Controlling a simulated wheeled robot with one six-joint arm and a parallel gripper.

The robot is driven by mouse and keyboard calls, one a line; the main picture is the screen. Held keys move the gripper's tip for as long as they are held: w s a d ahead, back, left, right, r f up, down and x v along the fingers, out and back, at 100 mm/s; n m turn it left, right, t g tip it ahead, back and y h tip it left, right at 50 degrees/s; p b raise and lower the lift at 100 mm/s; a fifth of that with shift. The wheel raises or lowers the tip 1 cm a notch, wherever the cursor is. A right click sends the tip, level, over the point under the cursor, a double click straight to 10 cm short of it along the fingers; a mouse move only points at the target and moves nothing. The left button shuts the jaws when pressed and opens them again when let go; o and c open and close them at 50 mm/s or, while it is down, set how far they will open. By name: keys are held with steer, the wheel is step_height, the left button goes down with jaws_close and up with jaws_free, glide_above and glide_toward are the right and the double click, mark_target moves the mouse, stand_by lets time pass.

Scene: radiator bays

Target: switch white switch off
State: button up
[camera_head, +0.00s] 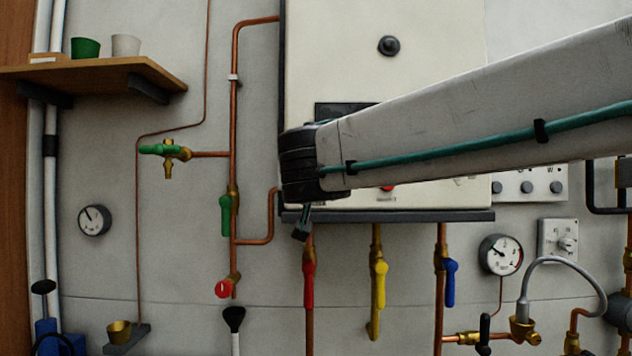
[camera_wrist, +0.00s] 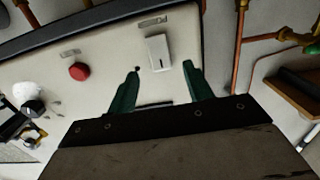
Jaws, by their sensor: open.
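The white switch (camera_wrist: 158,51) is a small upright rocker plate on the cream boiler panel in the wrist view. A short dark mark shows on its face; I cannot tell its on or off position. My gripper (camera_wrist: 161,69) is open and empty. Its two green fingers point at the panel, their tips spread to either side of the switch's near end. I cannot tell whether they touch it. In the head view my arm hides the switch, and only a small part of my gripper (camera_head: 302,226) shows below the arm at the boiler's lower left.
A red button (camera_wrist: 79,71) sits left of the switch in the wrist view. The boiler (camera_head: 350,30) has a dark lower edge. Copper pipes run beside it, with a green valve (camera_head: 226,215), red valve (camera_head: 309,270) and yellow valve (camera_head: 380,274) nearby. A wooden shelf (camera_head: 100,68) holds two cups.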

steer(key=s, duration=0.3)
steer(key=shift+a, duration=0.1)
stand_by(0.3)
steer(key=s+d+f+n+g+h, duration=0.2)
steer(key=s+d+f+g, duration=0.25)
steer(key=d+f, duration=0.35)
steer(key=s+d+f+n+g+h, duration=0.15)
steer(key=s+d+f+g, duration=0.3)
steer(key=f, duration=0.65)
steer(key=s+d+f+m+g+y, duration=0.1)
steer(key=s+d+f+g, duration=0.1)
steer(key=s, duration=0.5)
steer(key=s+d+f+g+y, duration=0.2)
steer(key=s+d+f, duration=0.2)
steer(key=s+f, duration=0.3)
steer(key=s+d+f+m+g+y, duration=0.1)
steer(key=s+d+f+g, duration=0.2)
steer(key=s, duration=0.4)
steer(key=shift+d+f+m+y, duration=0.35)
steer(key=shift+d+f, duration=0.2)
steer(key=shift+f, duration=0.45)
